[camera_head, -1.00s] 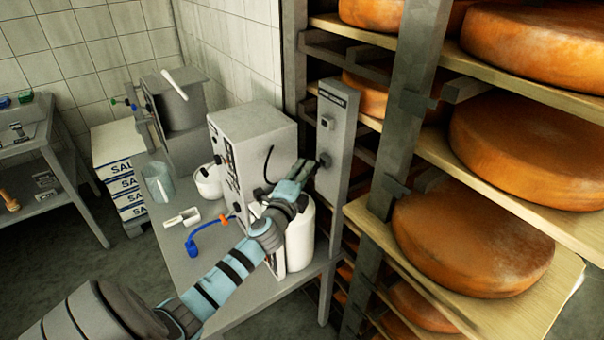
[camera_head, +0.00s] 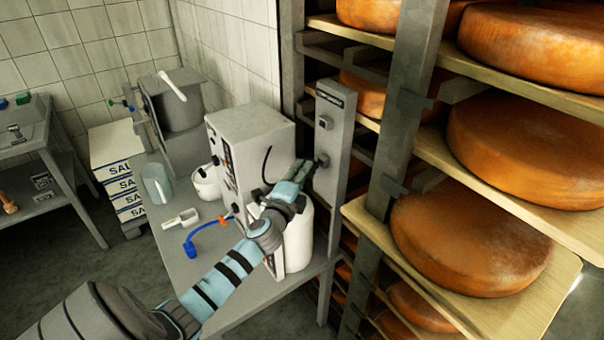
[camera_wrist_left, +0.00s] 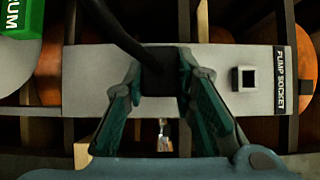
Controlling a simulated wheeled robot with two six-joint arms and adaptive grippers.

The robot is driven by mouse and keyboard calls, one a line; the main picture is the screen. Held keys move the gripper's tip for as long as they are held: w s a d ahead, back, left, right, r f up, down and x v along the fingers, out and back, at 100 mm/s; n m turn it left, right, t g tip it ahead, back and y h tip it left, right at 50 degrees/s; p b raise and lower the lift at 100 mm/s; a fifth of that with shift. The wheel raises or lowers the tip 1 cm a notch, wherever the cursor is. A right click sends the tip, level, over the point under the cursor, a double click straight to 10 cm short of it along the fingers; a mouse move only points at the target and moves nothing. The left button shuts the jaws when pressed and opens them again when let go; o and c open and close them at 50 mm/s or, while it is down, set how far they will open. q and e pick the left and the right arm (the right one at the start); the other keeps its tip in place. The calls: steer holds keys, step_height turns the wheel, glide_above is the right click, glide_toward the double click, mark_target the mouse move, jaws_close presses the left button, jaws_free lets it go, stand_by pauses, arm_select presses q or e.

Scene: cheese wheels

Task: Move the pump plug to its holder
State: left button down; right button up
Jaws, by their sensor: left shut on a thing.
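The black pump plug (camera_wrist_left: 160,72) is between the two teal fingers of my left gripper (camera_wrist_left: 160,85) in the left wrist view. The gripper is shut on it. A black cable (camera_wrist_left: 118,32) runs from the plug to the upper left. The plug is in front of the grey panel (camera_wrist_left: 90,82); whether it touches or sits in something there is hidden. A square fitting with a dark opening (camera_wrist_left: 243,78) is on the panel beside the "PUMP SOCKET" label. In the head view my left gripper (camera_head: 306,170) is at the panel's lower part, below the square fitting (camera_head: 325,122). My right gripper is not in view.
A grey machine box (camera_head: 250,130) stands on the table (camera_head: 185,265) just left of the gripper. A white canister (camera_head: 299,240) is beneath the forearm. Shelves with orange cheese wheels (camera_head: 470,240) stand right of the panel. A blue tube (camera_head: 205,232) and white scoop (camera_head: 182,219) lie on the table.

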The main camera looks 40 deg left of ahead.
arm_select(q)
steer(key=shift+w+d, duration=0.2)
steer(key=shift+w, duration=0.55)
steer(key=shift+w+d, duration=0.2)
steer(key=shift+w, duration=0.5)
steer(key=c, duration=1.2)
jaws_free()
steer(key=shift+c, duration=0.2)
steer(key=v, duration=1.2)
steer(key=shift+s, duration=0.1)
